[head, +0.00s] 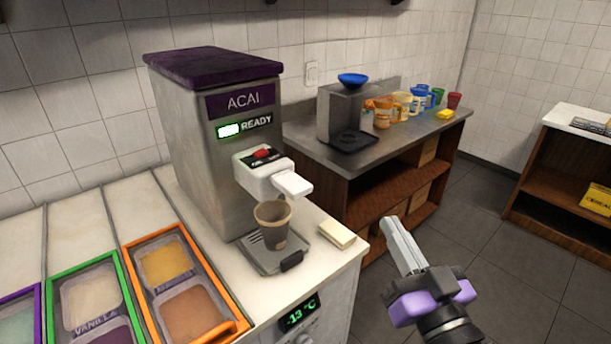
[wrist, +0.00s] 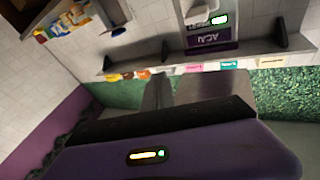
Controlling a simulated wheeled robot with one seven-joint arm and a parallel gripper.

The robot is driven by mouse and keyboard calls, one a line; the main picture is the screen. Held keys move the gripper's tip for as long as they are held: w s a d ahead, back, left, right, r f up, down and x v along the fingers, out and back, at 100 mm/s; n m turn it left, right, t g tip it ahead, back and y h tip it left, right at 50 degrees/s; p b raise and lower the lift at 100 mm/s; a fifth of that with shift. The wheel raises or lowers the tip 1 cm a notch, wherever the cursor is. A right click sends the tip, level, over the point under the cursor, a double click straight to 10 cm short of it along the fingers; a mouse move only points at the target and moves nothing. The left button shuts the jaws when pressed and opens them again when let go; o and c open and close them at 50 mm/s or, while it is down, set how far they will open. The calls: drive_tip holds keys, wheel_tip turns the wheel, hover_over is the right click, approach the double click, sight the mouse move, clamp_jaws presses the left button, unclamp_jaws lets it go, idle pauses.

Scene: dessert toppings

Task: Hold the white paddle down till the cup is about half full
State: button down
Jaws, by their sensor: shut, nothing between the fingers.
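The white paddle (head: 293,184) sticks out from the white dispensing head of the grey ACAI machine (head: 215,175), which shows a green-lit READY sign. A tan paper cup (head: 273,228) stands upright on the drip tray (head: 252,262) below the head. Its inner wall looks tan and no purple fill shows; its bottom is hidden. My gripper (head: 389,224) is shut and empty, to the right of and lower than the paddle, clear of paddle and cup. The wrist view shows the machine's ACAI panel (wrist: 208,38) upside down at the top; neither cup nor paddle is clear there.
A pale block (head: 337,234) lies on the counter right of the tray. Topping bins (head: 185,305) fill the counter at left. A side table with a blue-topped dispenser (head: 345,110) and several jars stands behind. Open floor (head: 505,260) lies to the right.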

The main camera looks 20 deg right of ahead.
drive_tip(key=w+r+n+g+y+p, duration=0.1)
drive_tip(key=w+r+n+y, duration=0.1)
drive_tip(key=w+r, duration=0.35)
drive_tip(key=w+r+n+y+p, duration=0.1)
drive_tip(key=w+r+y, duration=0.15)
drive_tip(key=r, duration=0.55)
drive_tip(key=a+f+n+g+y, duration=0.2)
drive_tip(key=a+f+n+g, duration=0.1)
drive_tip(key=a+f+g, duration=0.1)
wheel_tip(320, 180, down, 2)
drive_tip(key=shift+s+a+f+n+g, duration=0.15)
drive_tip(key=shift+a+n+g, duration=0.2)
drive_tip(key=shift+a, duration=0.25)
drive_tip(key=shift+y, duration=0.25)
drive_tip(key=p, duration=0.2)
hover_over(290, 183)
drive_tip(key=s+d, duration=0.2)
drive_tip(key=s, duration=0.2)
wheel_tip(290, 183, down, 2)
drive_tip(key=shift+w+f, duration=0.2)
drive_tip(key=shift+f, duration=1.95)
